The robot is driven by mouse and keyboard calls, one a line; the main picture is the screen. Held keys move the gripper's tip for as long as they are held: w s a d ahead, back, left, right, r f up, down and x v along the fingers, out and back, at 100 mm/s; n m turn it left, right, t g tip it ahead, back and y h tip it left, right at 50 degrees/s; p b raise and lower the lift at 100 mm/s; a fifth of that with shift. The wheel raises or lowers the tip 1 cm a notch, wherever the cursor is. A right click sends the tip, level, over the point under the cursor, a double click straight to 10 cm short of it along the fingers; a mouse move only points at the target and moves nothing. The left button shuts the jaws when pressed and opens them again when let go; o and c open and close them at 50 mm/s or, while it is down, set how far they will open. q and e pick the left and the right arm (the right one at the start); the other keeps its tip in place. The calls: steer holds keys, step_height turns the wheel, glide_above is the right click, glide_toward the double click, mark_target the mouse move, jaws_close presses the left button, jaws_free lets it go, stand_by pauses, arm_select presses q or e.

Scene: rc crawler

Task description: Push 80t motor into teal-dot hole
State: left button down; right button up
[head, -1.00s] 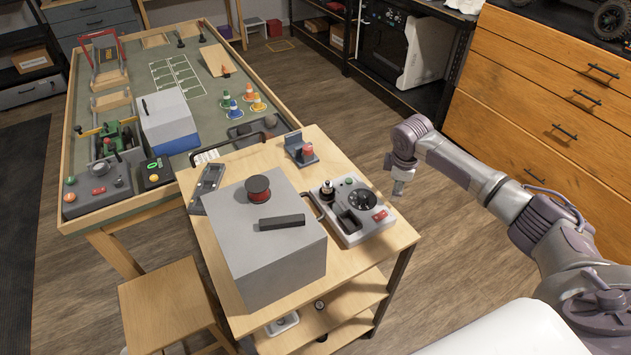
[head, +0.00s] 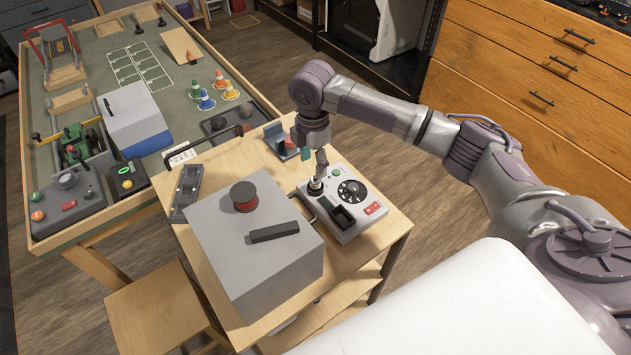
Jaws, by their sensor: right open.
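My right gripper (head: 319,167) points down over the grey control box (head: 338,228) on the small wooden cart. Its fingertips are at or just above a small dark upright cylinder (head: 315,187) at the box's back left corner; I cannot tell whether they touch it. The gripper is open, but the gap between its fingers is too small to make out. I cannot tell for sure which part is the 80t motor. No teal-dot hole can be made out. A small stand with a red part (head: 290,147) is just left of the gripper, partly hidden by it. My left gripper is not in view.
A workbench (head: 115,105) with cones stands behind left.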

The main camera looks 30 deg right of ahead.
mark_target(315, 185)
steer(key=shift+w+f, duration=0.1)
steer(key=shift+f, duration=0.5)
steer(key=f, duration=0.1)
steer(key=f+p, duration=0.1)
steer(key=f, duration=0.1)
steer(key=f+p, duration=0.1)
steer(key=shift+s+d+f, duration=0.15)
steer(key=shift+s+d, duration=0.15)
steer(key=shift+s, duration=0.1)
steer(key=shift+f, duration=0.25)
steer(key=shift+w+f, duration=0.1)
steer(key=c, duration=0.4)
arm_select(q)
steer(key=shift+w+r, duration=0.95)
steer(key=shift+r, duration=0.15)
arm_select(e)
jaws_close()
